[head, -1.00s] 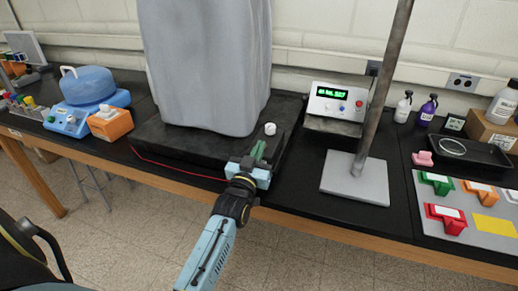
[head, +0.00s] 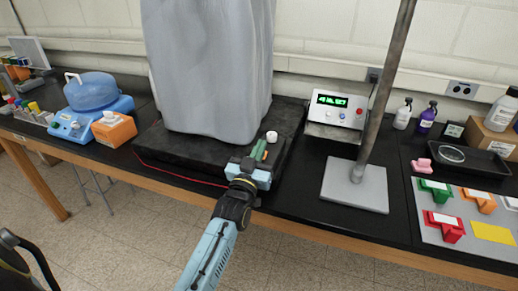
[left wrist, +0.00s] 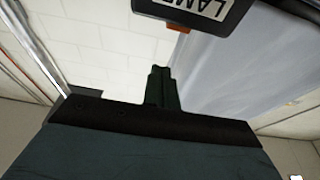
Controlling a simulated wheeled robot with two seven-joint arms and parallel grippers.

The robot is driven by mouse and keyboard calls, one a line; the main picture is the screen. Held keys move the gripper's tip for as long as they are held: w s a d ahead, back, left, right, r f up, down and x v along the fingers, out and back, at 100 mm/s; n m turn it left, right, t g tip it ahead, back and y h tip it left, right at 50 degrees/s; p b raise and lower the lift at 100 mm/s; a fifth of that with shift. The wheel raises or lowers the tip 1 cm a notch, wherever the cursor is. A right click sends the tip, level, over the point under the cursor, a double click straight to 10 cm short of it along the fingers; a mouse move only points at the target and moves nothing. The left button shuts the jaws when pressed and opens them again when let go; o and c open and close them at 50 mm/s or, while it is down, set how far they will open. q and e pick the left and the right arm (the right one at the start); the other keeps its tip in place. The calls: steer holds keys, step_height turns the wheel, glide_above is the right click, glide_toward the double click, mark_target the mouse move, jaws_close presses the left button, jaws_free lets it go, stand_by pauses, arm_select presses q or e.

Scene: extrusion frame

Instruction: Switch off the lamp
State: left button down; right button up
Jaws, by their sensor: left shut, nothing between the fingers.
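My left gripper (head: 261,149) is shut and empty, its green fingers close together above the front right part of the black base. A small white round knob or cap (head: 271,136) is just beyond the fingertips; I cannot tell if they touch. In the left wrist view, the shut fingers (left wrist: 161,88) point up the picture toward a black box (left wrist: 190,10) whose cut-off white label reads "LAM". A small orange piece (left wrist: 178,27) shows at its lower edge. The lamp itself I cannot make out in the head view. My right gripper is not in view.
A tall grey covered shape (head: 208,75) stands on the black base (head: 165,148). To the right are a white box with a green display (head: 337,109) and a metal post on a grey plate (head: 354,188).

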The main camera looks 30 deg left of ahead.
arm_select(q)
steer(key=f+b+v, duration=0.1)
steer(key=f+v, duration=0.1)
steer(key=v, duration=0.8)
steer(key=shift+w, duration=0.3)
steer(key=shift+a, duration=0.1)
